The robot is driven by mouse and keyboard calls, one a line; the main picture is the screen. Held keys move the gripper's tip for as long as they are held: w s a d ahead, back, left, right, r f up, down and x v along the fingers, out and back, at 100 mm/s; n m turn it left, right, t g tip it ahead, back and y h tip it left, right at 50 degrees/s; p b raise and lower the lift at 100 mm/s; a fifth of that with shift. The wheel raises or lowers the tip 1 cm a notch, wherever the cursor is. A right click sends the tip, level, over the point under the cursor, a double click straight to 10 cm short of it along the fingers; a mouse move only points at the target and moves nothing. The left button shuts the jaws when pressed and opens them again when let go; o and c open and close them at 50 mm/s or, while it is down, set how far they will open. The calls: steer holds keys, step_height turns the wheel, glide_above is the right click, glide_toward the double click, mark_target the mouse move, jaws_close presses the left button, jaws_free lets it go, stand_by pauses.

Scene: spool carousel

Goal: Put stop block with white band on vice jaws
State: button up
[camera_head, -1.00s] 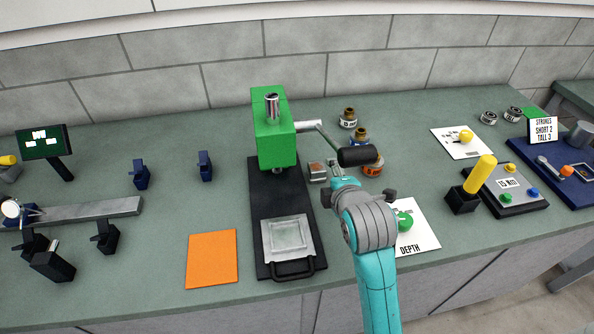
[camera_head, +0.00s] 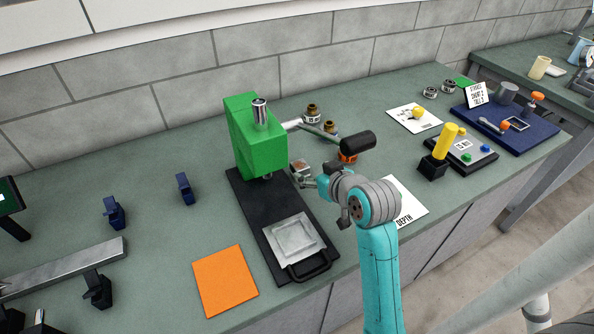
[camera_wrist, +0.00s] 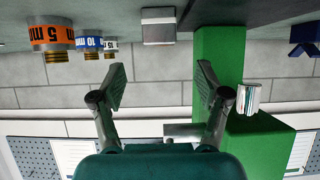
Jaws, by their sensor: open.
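The stop block with the white band (camera_head: 312,115) stands upright at the back of the bench, right of the green press. In the wrist view, which is upside down, it is the smallest and farthest block (camera_wrist: 110,49). The blue-banded block (camera_wrist: 88,43) and orange-banded block (camera_wrist: 51,36) stand beside it. My gripper (camera_wrist: 161,72) is open and empty, close to this metal block and apart from the banded blocks.
The green press (camera_head: 255,140) stands left of my gripper, its black-gripped lever (camera_head: 357,144) reaching over the area near the blocks. An orange mat (camera_head: 225,281) lies front left. A yellow-handled lever (camera_head: 443,142) and a blue tray (camera_head: 525,132) are at the right.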

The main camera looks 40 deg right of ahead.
mark_target(301, 167)
steer(key=shift+x, duration=3.9)
steer(key=shift+f, duration=0.1)
steer(key=shift+c, duration=0.2)
jaws_close()
